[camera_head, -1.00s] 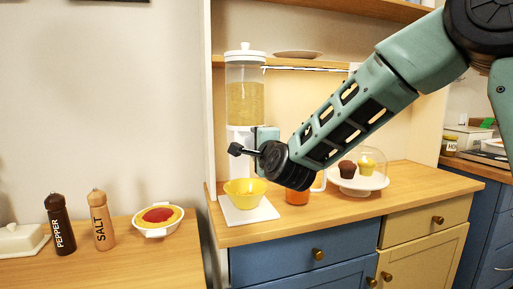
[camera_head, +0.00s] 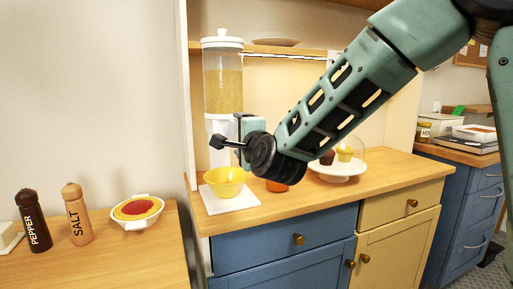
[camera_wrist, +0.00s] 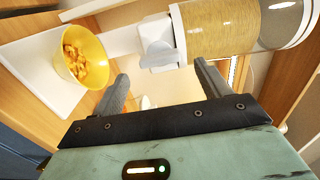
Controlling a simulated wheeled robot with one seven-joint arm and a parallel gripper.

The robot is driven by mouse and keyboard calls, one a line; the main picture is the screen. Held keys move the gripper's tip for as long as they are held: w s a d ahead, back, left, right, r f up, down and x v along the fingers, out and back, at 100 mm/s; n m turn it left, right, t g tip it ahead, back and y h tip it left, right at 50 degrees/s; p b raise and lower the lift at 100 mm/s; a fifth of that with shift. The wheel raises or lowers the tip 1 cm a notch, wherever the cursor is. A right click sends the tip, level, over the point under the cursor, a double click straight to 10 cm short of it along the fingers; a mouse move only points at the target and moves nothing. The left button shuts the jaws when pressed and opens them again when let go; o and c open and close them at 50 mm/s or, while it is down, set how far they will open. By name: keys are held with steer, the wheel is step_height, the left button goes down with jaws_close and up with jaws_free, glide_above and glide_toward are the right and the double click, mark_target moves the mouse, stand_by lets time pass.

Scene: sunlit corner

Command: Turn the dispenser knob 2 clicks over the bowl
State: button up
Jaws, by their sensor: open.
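The dispenser (camera_head: 223,88) is a clear cylinder of grain-like food with a white lid and white base, on the wooden counter. In the wrist view its cylinder (camera_wrist: 222,30) lies sideways at the top, with the white knob (camera_wrist: 158,52) at its outlet. The yellow bowl (camera_head: 224,182) stands below on a white board; the wrist view shows brownish pieces in the bowl (camera_wrist: 97,45). My gripper (camera_wrist: 161,76) is open and empty, its fingers pointing toward the knob, one on either side in the picture. In the head view the fingertips are hard to make out beside the dispenser.
The white board (camera_head: 236,204) lies under the bowl. An orange mug (camera_head: 277,186) is partly hidden behind my wrist. A cake stand (camera_head: 338,172) with muffins under a dome is to the right. Pepper and salt mills and a dish (camera_head: 137,211) stand on the left counter.

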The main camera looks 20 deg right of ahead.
steer(key=s+b, duration=0.1)
steer(key=s, duration=1.2)
steer(key=shift+s, duration=0.2)
